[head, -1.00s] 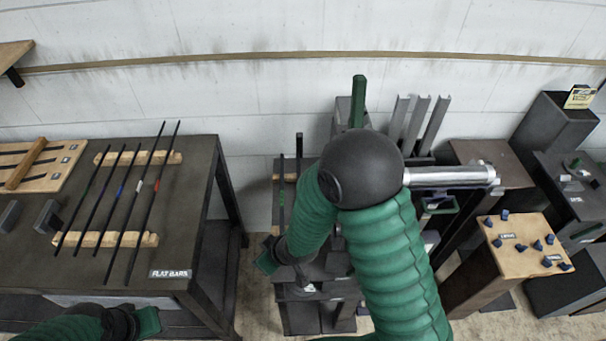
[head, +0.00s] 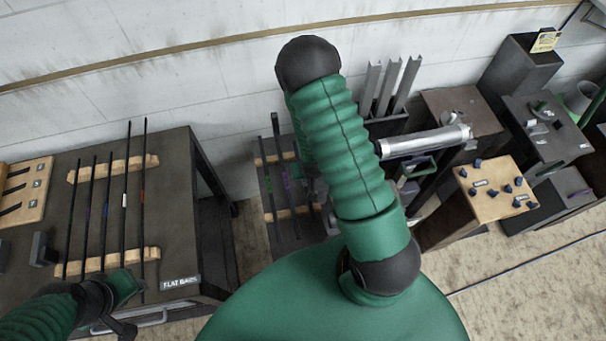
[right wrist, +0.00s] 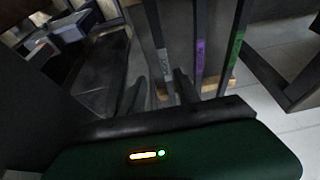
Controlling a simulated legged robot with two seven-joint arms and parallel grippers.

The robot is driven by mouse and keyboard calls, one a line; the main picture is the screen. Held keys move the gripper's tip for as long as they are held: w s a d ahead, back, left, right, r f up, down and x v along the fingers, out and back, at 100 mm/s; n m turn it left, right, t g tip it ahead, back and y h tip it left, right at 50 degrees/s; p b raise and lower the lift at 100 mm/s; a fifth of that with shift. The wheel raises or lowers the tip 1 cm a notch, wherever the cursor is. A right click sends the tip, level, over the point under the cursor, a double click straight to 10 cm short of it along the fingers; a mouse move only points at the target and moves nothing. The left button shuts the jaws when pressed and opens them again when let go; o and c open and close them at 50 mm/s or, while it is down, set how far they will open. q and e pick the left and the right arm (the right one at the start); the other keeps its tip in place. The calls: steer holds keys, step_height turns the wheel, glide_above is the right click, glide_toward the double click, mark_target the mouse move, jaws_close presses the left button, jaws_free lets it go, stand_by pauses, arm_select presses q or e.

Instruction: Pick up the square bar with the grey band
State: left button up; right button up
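In the right wrist view the square bar with the grey band (right wrist: 168,68) stands left of a bar with a purple band (right wrist: 200,55) and a bar with a green band (right wrist: 236,45). My right gripper (right wrist: 160,92) is open, its two dark fingers pointing toward the grey-banded bar, which appears between them. I cannot tell how far apart bar and fingers are in depth. In the head view my right arm hides the right gripper and the grey-banded bar. My left gripper (head: 122,322) is low at the left, and its finger opening is unclear.
The bars rest across wooden supports on a dark stand (head: 290,238). A table with flat bars (head: 180,220) is at the left. Grey upright channels (head: 390,85) and a wooden board with blue pieces (head: 497,195) are at the right.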

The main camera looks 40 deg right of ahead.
steer(key=shift+w+a+f, duration=0.1)
steer(key=shift+a+f, duration=0.1)
steer(key=shift+f, duration=0.3)
steer(key=shift+w+a+f, duration=0.1)
steer(key=shift+a+f, duration=0.05)
steer(key=shift+f, duration=0.35)
steer(key=shift+w+a+f, duration=0.2)
steer(key=shift+w+a, duration=0.1)
steer(key=shift+a, duration=0.2)
steer(key=shift+d, duration=0.1)
steer(key=shift+c, duration=1.1)
steer(key=shift+d, duration=0.25)
steer(key=shift+c, duration=1.2)
steer(key=shift+s+d+f, duration=0.15)
steer(key=shift+d, duration=0.3)
jaws_close()
steer(key=shift+a, duration=0.55)
arm_select(q)
steer(key=shift+s+a+r, duration=0.1)
steer(key=shift+a, duration=1)
